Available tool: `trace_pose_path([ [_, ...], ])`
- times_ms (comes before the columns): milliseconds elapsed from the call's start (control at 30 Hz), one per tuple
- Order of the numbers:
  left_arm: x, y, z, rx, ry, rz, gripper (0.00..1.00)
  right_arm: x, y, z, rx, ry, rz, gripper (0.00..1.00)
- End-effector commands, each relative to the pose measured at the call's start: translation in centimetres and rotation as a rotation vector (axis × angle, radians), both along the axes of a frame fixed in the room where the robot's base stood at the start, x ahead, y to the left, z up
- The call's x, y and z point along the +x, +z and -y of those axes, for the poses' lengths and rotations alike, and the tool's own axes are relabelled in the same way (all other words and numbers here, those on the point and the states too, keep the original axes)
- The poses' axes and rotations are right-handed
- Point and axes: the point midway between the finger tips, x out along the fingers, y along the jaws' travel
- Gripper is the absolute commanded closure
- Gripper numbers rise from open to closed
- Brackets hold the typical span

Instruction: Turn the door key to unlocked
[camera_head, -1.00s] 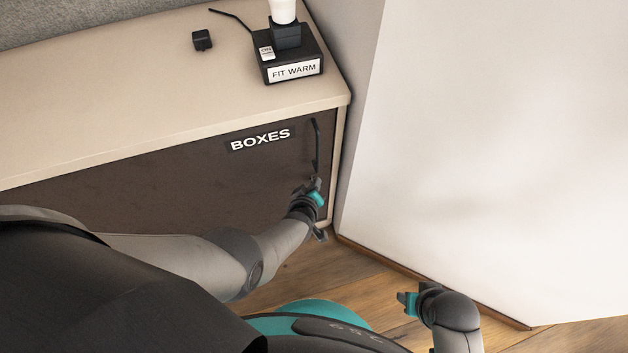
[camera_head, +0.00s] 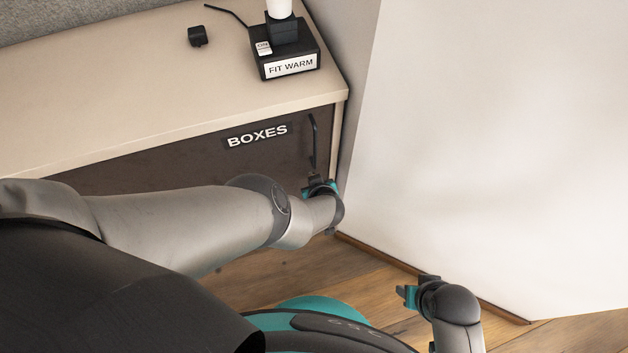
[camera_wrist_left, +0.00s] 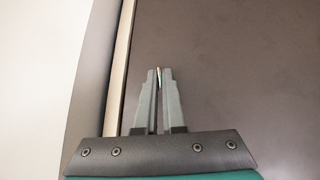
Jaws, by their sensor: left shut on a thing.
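The dark brown door (camera_head: 150,167) of the low cabinet carries a white-on-dark BOXES label (camera_head: 257,136) and a thin black upright handle (camera_head: 313,140) near its right edge. My left gripper (camera_head: 316,178) is at the door's right side, just below the handle. In the left wrist view its two grey fingers (camera_wrist_left: 160,72) are nearly together on a thin, light sliver, the key (camera_wrist_left: 159,78), against the door face. The key is mostly hidden between the fingers, so its angle cannot be told. My right gripper (camera_head: 405,296) hangs low over the floor, away from the door; its jaw opening is unclear.
The cabinet's beige top (camera_head: 110,105) bears a black FIT WARM box (camera_head: 285,50) with a white object on it, and a small black block (camera_head: 197,36). A large white panel (camera_head: 490,150) stands close on the right. Wooden floor (camera_head: 340,280) lies below.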

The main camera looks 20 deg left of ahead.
Motion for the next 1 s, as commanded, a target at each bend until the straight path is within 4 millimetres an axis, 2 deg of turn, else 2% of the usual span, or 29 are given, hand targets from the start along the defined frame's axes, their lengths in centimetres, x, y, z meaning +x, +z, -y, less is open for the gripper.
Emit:
trace_pose_path([
  [33,0.57,0.4,-0.4,0.012,0.004,0.009,1.0,-0.03,0.05,0.02,0.0,0.0,-0.001,0.5],
  [467,0.64,0.48,-0.35,0.015,0.002,0.006,1.0,0.08,0.3,0.07,0.0,-0.001,0.004,0.5],
  [500,0.64,0.48,-0.34,0.015,0.002,0.007,0.89,0.08,0.3,0.09,-0.001,-0.001,0.004,0.5],
  [733,0.63,0.47,-0.27,0.014,0.0,0.006,0.64,0.03,0.2,0.15,-0.002,-0.002,0.002,0.5],
  [1000,0.41,0.31,-0.13,0.011,-0.001,0.002,0.64,-0.07,0.0,0.32,-0.005,-0.001,-0.002,0.5],
])
